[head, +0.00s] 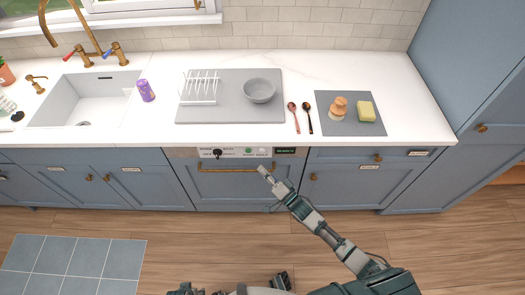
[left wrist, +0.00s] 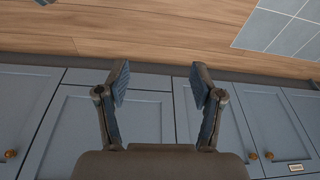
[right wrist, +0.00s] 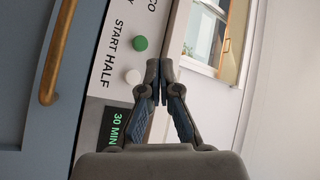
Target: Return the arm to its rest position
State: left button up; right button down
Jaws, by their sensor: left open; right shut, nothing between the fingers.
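My right gripper (head: 263,171) is shut and empty, with its arm reaching out from the lower right. It is in front of the dishwasher (head: 237,187), close to the right part of its brass handle (head: 228,169). In the right wrist view the shut fingertips (right wrist: 158,72) appear near a panel with a green button (right wrist: 140,43), a white button (right wrist: 132,76) and a lit "30 MIN" display (right wrist: 114,127). I cannot tell whether they touch the panel. My left gripper (left wrist: 160,84) is open and empty in its wrist view, facing blue cabinet doors and the wood floor.
The white counter (head: 310,70) holds a sink (head: 85,100), a purple cup (head: 146,91), a grey mat (head: 230,114) with a rack and bowl (head: 259,90), two spoons, and a slate mat (head: 331,99) with a brush and sponge. A tall blue cabinet (head: 470,60) stands right. Floor below is open.

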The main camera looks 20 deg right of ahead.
dwell(0.8)
jog(key=s+d+f+n+g+h, duration=0.1)
jog(key=s+f+g+h, duration=0.15)
jog(key=s+f, duration=0.45)
jog(key=s+d+f+n+g+h, duration=0.1)
jog(key=s+f+n+g+h, duration=0.15)
jog(key=f, duration=0.75)
jog(key=s+d+f+g+h, duration=0.1)
jog(key=s+f+g+h, duration=0.2)
jog(key=f, duration=0.6)
pick_arm(q)
jog(key=s+f, duration=0.2)
jog(key=f, duration=0.5)
jog(key=s+f, duration=0.3)
jog(key=f, duration=0.5)
jog(key=shift+a+g+p, duration=0.3)
jog(key=shift+p, duration=0.1)
pick_arm(e)
jog(key=s+d+f+n+g, duration=0.1)
jog(key=s+f+g, duration=0.3)
jog(key=s, duration=0.8)
jog(key=s+d+f+n+g+h, duration=0.1)
jog(key=s+f+n+g, duration=0.2)
jog(key=s+f, duration=0.3)
jog(key=s+g, duration=0.1)
jog(key=s, duration=0.4)
jog(key=shift+s+d+f+n+g, duration=0.2)
jog(key=shift+s+f+n+g, duration=0.1)
jog(key=shift+s+f+n, duration=0.1)
